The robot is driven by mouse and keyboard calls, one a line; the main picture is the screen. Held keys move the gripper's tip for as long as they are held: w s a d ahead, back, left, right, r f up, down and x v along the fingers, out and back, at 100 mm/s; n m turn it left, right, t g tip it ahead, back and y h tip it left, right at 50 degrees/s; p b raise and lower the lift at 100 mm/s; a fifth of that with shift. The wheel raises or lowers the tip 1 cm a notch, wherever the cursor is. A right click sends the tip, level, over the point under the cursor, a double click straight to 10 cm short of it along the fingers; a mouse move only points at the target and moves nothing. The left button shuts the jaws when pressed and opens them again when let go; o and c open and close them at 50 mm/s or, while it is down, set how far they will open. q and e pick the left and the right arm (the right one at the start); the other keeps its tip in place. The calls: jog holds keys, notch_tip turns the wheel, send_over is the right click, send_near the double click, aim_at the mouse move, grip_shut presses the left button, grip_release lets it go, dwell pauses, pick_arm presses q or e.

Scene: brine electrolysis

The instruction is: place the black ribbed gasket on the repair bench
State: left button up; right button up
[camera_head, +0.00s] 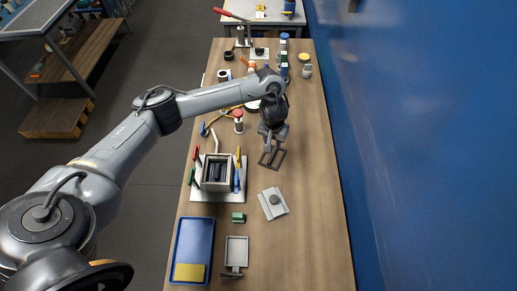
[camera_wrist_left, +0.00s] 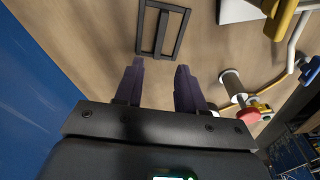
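The black gasket (camera_head: 270,166) is a rectangular frame with an inner bar, lying on the long wooden bench (camera_head: 318,225). It also shows in the left wrist view (camera_wrist_left: 160,34), just beyond the fingertips. My left gripper (camera_head: 274,141) is above and slightly behind the gasket, pointing down. In the left wrist view its two dark fingers (camera_wrist_left: 160,70) are apart with nothing between them. One fingertip overlaps the gasket's near edge in that view; I cannot tell whether they touch. No label shows which surface is the repair bench. My right gripper is not in view.
A grey cell box with colored handles (camera_head: 216,172) stands left of the gasket. A grey plate with a knob (camera_head: 272,203), a green block (camera_head: 238,217) and a blue tray (camera_head: 181,249) lie nearer. Bottles (camera_head: 284,58) stand farther back. The bench's right side is clear, beside a blue wall.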

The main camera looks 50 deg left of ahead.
pick_arm(q)
jog(key=s+d+f+m+t+h, duration=0.15)
jog(key=s+d+m, duration=0.25)
jog(key=d, duration=0.9)
jog(key=s+d+f+m+t+h, duration=0.1)
jog(key=s+d+m+t+h, duration=0.25)
jog(key=d, duration=0.95)
jog(key=s+a+r+g+y, duration=0.2)
jog(key=s+a+r+y, duration=0.2)
jog(key=s+a, duration=1)
jog(key=s+n, duration=0.1)
jog(key=s, duration=0.3)
jog(key=shift+s+g, duration=0.3)
